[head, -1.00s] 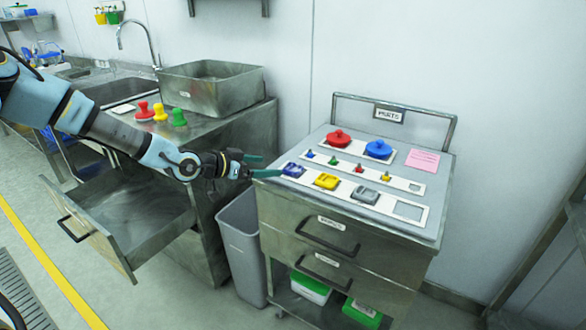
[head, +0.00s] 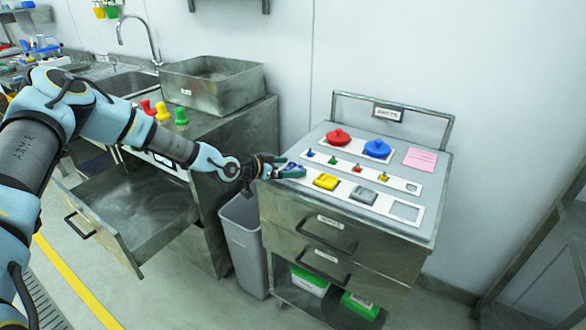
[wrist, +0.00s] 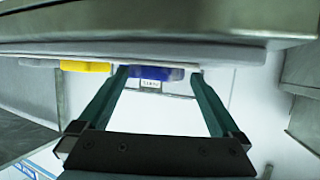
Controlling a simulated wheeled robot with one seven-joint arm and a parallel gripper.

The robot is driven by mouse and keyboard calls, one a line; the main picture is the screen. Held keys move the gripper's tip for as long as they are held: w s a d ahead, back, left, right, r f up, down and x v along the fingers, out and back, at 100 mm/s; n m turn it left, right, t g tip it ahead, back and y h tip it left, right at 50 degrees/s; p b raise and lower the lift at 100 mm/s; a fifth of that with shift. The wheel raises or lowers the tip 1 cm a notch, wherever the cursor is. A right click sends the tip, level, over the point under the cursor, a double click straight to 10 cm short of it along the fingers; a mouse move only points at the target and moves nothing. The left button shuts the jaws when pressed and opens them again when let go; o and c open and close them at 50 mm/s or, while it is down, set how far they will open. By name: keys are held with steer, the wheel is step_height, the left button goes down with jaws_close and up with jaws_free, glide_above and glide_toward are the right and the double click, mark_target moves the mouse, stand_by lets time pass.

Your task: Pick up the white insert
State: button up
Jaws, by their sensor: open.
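My gripper (head: 296,171) is open, with teal fingers, at the left end of the front row on the cart top. The blue insert (wrist: 155,73) shows beyond and between my fingertips in the wrist view; I cannot tell if they touch it. In the head view my fingers partly hide it. The yellow insert (head: 326,181) and a grey insert (head: 363,195) sit to its right in the white front strip (head: 385,205). The square place (head: 404,211) at the strip's right end is empty. I cannot make out a clearly white insert; my arm hides part of the counter.
Red (head: 338,137) and blue (head: 377,149) lidded pieces and a row of small knobs sit behind the front strip. A pink note (head: 420,159) lies at right. A grey bin (head: 243,240) stands left of the cart, beside an open drawer (head: 130,215). A steel basin (head: 212,84) is on the counter.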

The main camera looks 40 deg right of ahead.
steer(key=shift+c, duration=0.2)
steer(key=c, duration=1)
steer(key=shift+r, duration=0.1)
